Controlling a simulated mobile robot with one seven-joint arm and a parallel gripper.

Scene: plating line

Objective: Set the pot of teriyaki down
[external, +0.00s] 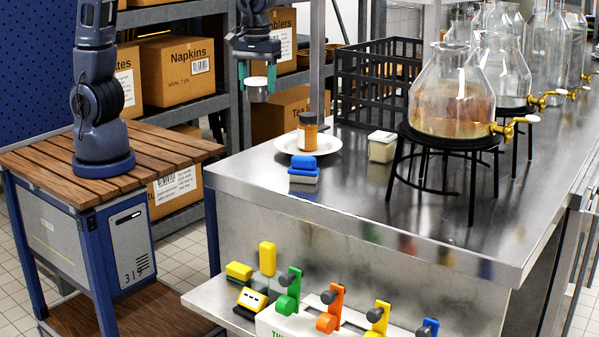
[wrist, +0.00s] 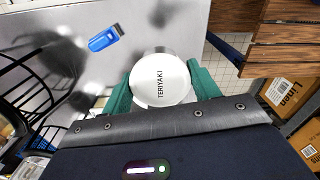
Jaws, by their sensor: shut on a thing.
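The pot of teriyaki (wrist: 160,80) is a small round pot with a white lid marked TERIYAKI in the wrist view. My gripper (external: 258,78) has green fingers and is shut on the pot, one finger on each side of it; the fingers also show in the wrist view (wrist: 160,88). In the external view the pot (external: 257,92) hangs upright in the air, near the left end of the steel counter (external: 330,195). Its contents are hidden under the lid.
A white plate (external: 284,142) holds an amber jar (external: 307,132). A blue-topped block (external: 303,168), a small white-lidded container (external: 382,147) and a black crate (external: 376,75) stand on the counter. A glass dispenser on a black stand (external: 446,137) is at right.

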